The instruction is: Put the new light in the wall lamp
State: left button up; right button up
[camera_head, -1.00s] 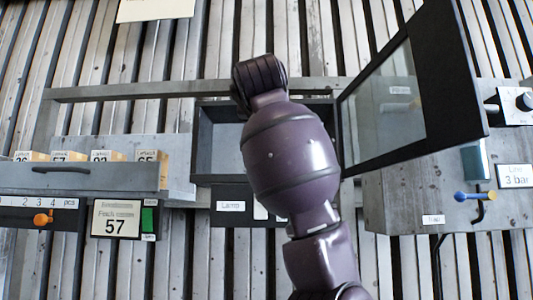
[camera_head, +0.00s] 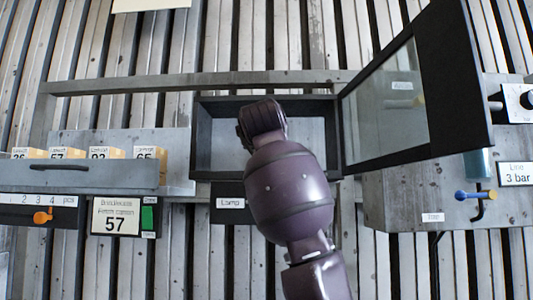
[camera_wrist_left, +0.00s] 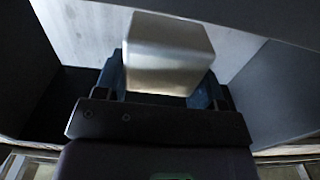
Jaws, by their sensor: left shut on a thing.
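The wall lamp is a dark open box (camera_head: 200,150) with a pale back, above a "Lamp" label (camera_head: 231,203). Its black-framed glass door (camera_head: 385,95) is swung open to the right. In the left wrist view my left gripper (camera_wrist_left: 163,82) is shut on a plain, metallic-looking beige block (camera_wrist_left: 170,40), the light. The block is in front of the pale back, between the dark side walls (camera_wrist_left: 275,95). I cannot tell whether it touches the back. In the head view my arm hides the gripper and block. My right gripper is not in view.
At the left a grey drawer (camera_head: 80,176) holds several numbered cartons (camera_head: 145,153). Below it is a sign reading 57 (camera_head: 115,217). At the right is a grey panel (camera_head: 400,200) with a blue-knobbed lever (camera_head: 461,195). The open door stands close to my arm's right.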

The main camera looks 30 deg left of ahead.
pick_arm(q)
jog(key=shift+w+a+f+p, duration=0.1)
jog(key=shift+w+f+p, duration=0.05)
jog(key=shift+f, duration=0.45)
jog(key=shift+w+f+p, duration=0.1)
jog(key=shift+f+p, duration=0.05)
jog(key=shift+f, duration=0.4)
jog(key=shift+w+a+f, duration=0.1)
jog(key=shift+w+f, duration=0.05)
jog(key=shift+f, duration=0.15)
jog(key=o, duration=1)
jog(key=shift+c, duration=0.2)
